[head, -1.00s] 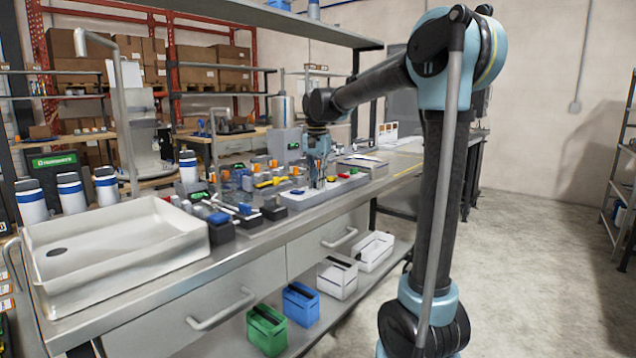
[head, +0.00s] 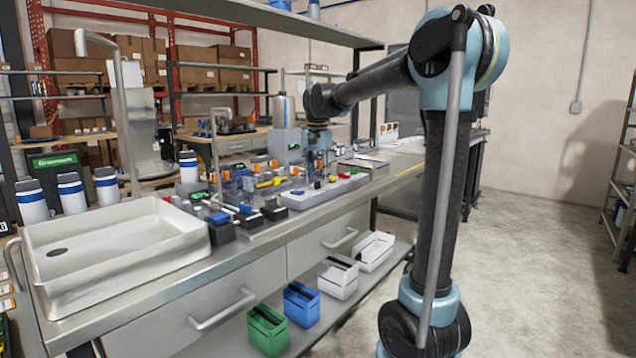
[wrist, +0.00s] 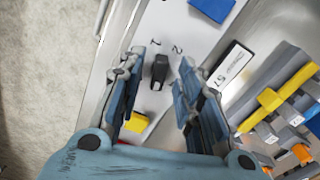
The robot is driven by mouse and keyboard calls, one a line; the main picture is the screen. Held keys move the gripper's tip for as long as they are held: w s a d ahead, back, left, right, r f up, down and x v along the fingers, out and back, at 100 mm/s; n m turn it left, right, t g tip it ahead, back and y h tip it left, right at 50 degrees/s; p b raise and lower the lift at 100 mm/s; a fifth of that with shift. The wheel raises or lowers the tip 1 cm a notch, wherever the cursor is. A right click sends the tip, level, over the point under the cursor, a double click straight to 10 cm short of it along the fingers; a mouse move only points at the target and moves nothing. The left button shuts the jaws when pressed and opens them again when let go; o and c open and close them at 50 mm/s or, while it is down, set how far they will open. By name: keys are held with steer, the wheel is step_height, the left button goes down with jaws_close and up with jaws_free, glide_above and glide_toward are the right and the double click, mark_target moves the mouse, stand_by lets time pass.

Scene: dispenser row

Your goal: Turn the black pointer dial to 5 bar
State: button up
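The black pointer dial (wrist: 160,68) sits on a pale panel (wrist: 150,25) in the wrist view. Small printed marks, seemingly 1 and 2, stand just above it in the picture. Its exact setting is not readable. My gripper (wrist: 161,84) is open, one finger on each side of the dial with clear gaps. I cannot tell whether the fingertips are above the dial or level with it. In the head view my gripper (head: 318,160) points down over the panel (head: 300,201); the dial is too small to make out there.
A yellow part (wrist: 136,122) and a blue part (wrist: 212,8) sit on the panel. A white label plate (wrist: 231,66) lies right of the fingers, with yellow and grey fixtures beyond. In the head view, a white basin (head: 120,265) fills the bench's near left.

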mark_target(317, 181)
step_height(317, 181, up, 11)
steer(key=shift+f, duration=0.2)
stand_by(0.4)
steer(key=s+d+f+n+t, duration=0.1)
steer(key=s+d+f+n, duration=0.2)
steer(key=s+d+f, duration=1.25)
steer(key=s+d+f+n, duration=0.1)
steer(key=s+d+f, duration=0.2)
steer(key=s+f, duration=0.5)
steer(key=s+d+f+t, duration=0.1)
steer(key=s+d+f, duration=0.2)
steer(key=s+f, duration=0.4)
step_height(317, 181, down, 3)
steer(key=shift+s+d+f+n, duration=0.1)
steer(key=shift+s+d+n, duration=0.2)
steer(key=shift+s+n, duration=0.1)
steer(key=shift+w+f, duration=0.2)
steer(key=shift+w, duration=0.25)
